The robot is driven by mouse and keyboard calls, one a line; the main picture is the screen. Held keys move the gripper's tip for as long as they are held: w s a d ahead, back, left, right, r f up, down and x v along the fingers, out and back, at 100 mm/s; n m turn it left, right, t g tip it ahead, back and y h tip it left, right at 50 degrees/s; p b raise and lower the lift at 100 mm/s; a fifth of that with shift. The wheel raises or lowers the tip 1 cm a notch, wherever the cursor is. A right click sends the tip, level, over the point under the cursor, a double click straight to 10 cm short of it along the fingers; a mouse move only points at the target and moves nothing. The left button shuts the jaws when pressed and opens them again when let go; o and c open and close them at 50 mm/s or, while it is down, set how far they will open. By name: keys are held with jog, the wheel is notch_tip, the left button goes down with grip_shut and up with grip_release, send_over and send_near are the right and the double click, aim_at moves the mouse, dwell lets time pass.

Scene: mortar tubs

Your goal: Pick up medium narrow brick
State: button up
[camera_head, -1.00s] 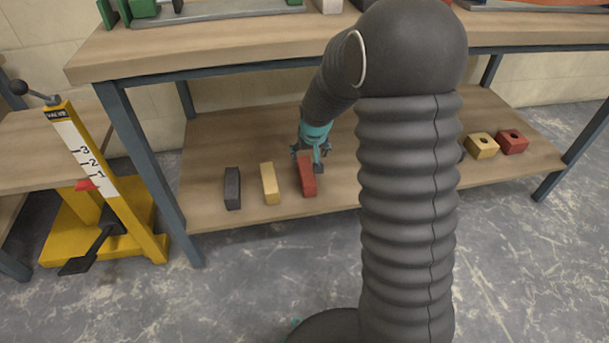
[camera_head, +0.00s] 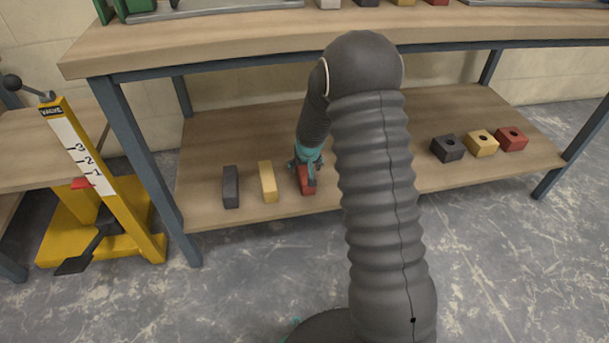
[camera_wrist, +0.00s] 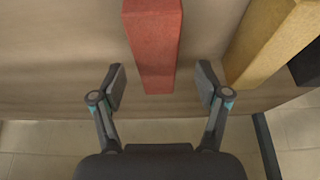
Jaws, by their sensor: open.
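Three narrow bricks stand in a row on the lower shelf: a dark grey one (camera_head: 231,187), a yellow one (camera_head: 268,182) and a red one (camera_head: 306,188). I cannot tell by size which is the medium one. My gripper (camera_head: 306,170) is over the red brick and hides part of it. In the wrist view my gripper (camera_wrist: 162,84) is open, with the near end of the red brick (camera_wrist: 153,45) between and just beyond its fingers. The yellow brick (camera_wrist: 272,40) is to the right, with a sliver of the dark grey brick (camera_wrist: 308,64) beside it.
Square blocks with holes, dark (camera_head: 447,148), yellow (camera_head: 481,142) and red (camera_head: 512,138), sit at the shelf's right. The upper bench top (camera_head: 220,45) overhangs the lower shelf (camera_head: 225,145). A yellow stand with a scale (camera_head: 85,160) is at left.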

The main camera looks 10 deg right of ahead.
aim_at(305, 169)
jog(key=x, duration=0.4)
jog(key=shift+d+f, duration=0.15)
jog(key=shift+d, duration=0.05)
jog(key=shift+w, duration=0.1)
grip_shut()
